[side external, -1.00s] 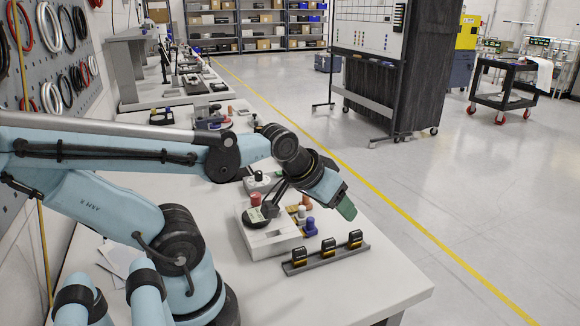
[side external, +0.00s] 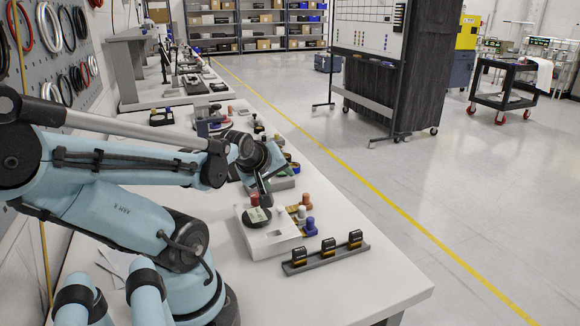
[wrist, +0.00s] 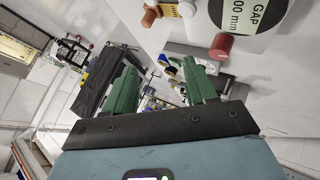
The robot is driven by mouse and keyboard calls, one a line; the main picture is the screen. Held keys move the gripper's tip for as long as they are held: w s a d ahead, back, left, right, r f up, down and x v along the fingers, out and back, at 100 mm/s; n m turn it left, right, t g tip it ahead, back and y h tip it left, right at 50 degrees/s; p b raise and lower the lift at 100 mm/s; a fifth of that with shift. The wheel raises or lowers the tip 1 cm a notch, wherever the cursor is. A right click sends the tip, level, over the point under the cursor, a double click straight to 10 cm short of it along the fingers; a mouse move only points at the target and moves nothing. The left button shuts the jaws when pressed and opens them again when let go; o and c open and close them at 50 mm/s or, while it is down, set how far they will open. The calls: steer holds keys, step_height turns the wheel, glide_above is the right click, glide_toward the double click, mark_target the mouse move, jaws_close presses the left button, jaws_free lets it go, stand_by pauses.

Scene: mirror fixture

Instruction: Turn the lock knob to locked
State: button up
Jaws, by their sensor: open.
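My gripper (wrist: 160,68) shows in the wrist view with two green fingers spread apart and nothing between them. In the side view my gripper (side external: 267,190) is just behind the white fixture (side external: 275,243), partly hidden by the wrist. The fixture carries a black disc (side external: 257,218) with a pale label, a red knob (side external: 254,199), a white peg (side external: 302,212), a brown knob (side external: 306,200) and a blue knob (side external: 309,228). In the wrist view the red knob (wrist: 220,46) is right of the fingers, apart from them. I cannot tell which knob is the lock knob.
A dark rail (side external: 325,257) with three black and yellow blocks lies in front of the fixture. Other bench devices (side external: 210,122) stand farther back. The bench top (side external: 370,285) is clear at the front right.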

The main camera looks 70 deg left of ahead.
steer(key=shift+w+d+f, duration=0.1)
steer(key=shift+w+f, duration=0.05)
steer(key=shift+f, duration=0.95)
step_height(320, 180, up, 6)
steer(key=w+d+f+m+h, duration=0.1)
steer(key=w+d+m+h, duration=0.1)
steer(key=d+m, duration=0.6)
steer(key=w+d+f+m+h, duration=0.1)
steer(key=w+d+m+h, duration=0.2)
steer(key=d+m, duration=0.6)
steer(key=shift+w+d+m+h, duration=0.3)
steer(key=shift+d+h, duration=0.3)
steer(key=shift+d, duration=1.1)
